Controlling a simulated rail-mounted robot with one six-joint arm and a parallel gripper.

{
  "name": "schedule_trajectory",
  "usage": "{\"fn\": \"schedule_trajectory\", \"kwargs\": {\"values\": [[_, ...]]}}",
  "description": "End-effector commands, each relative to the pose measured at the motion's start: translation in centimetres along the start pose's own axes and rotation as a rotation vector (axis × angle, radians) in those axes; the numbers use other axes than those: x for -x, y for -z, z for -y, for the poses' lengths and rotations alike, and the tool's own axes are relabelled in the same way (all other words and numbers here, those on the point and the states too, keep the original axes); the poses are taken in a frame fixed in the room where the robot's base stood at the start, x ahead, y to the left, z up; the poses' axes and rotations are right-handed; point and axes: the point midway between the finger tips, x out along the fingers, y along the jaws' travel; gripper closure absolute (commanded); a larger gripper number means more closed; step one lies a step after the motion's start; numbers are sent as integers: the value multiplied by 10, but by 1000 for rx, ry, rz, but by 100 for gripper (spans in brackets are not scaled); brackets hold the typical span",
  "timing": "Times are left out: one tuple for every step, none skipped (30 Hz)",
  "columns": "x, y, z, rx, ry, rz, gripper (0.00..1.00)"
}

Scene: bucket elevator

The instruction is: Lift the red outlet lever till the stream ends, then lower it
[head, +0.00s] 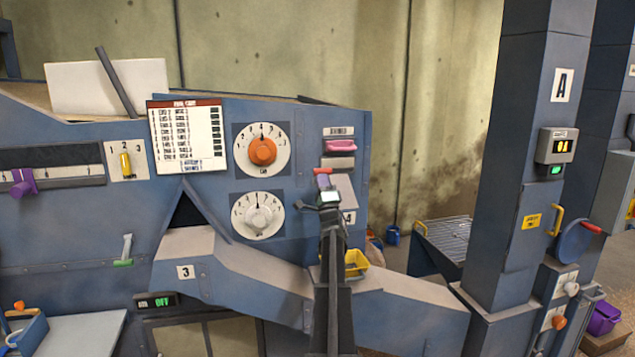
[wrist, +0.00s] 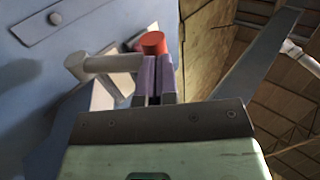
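The red end of the outlet lever (wrist: 153,42) shows in the wrist view right at the tips of my purple fingers. A grey rod (wrist: 110,63) runs to it from the left. My gripper (wrist: 156,78) has its two fingers close together with a narrow dark gap between them. The fingertips hide where they meet the lever, so I cannot tell if they clasp it. In the head view my gripper (head: 322,181) is in front of the blue panel's right part, and the lever's red end (head: 322,171) shows small there. The stream is not visible.
A pink handle (head: 340,146) sits on the panel just above my gripper. An orange dial (head: 263,151) and a grey dial (head: 258,216) are to its left. A yellow bucket (head: 356,262) is below, partly behind my arm. Column A (head: 528,150) stands to the right.

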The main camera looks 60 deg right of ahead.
Motion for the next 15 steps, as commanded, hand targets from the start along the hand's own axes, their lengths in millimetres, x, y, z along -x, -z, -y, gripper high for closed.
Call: {"fn": "schedule_trajectory", "kwargs": {"values": [[0, 2, -1, 0, 0, -4, 100], [2, 2, -1, 0, 0, -3, 100], [5, 1, -1, -1, 0, -2, 100], [9, 0, -1, -1, 0, -2, 100], [14, -2, -1, -2, 0, -1, 100], [22, -4, -1, -3, 0, 1, 100], [28, -6, -1, -4, 0, 3, 100], [36, -8, -1, -4, 0, 4, 100], [47, -11, -1, -6, 0, 7, 100], [56, -11, -1, -6, 0, 7, 100], [65, -11, 0, -6, 0, 7, 100], [78, -11, 0, -6, 0, 7, 100], [87, -11, 1, -6, 0, 7, 100], [96, -11, 2, -6, 0, 8, 100], [108, -11, 3, -6, 0, 8, 100]]}}
